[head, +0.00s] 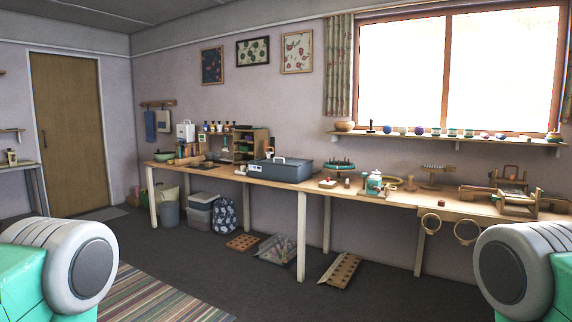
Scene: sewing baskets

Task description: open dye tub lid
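A blue-grey rectangular tub (285,174), which looks like the dye tub, stands on the long wooden bench against the far wall. Its top looks covered by a flat lid (292,163), and a small pale handle shows at its upper left. The tub is too small in view to tell whether the lid is fully seated. Only rounded grey-and-green parts of my arms show at the lower left and lower right. Neither gripper is in view, and nothing of mine is near the tub.
The wooden bench (345,190) runs along the wall. A round green-topped stand (338,166) and a teal jar (374,183) stand right of the tub. Storage boxes (201,213), a patterned bag (224,214) and crates sit below. Carpet and a striped rug (150,297) lie open ahead.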

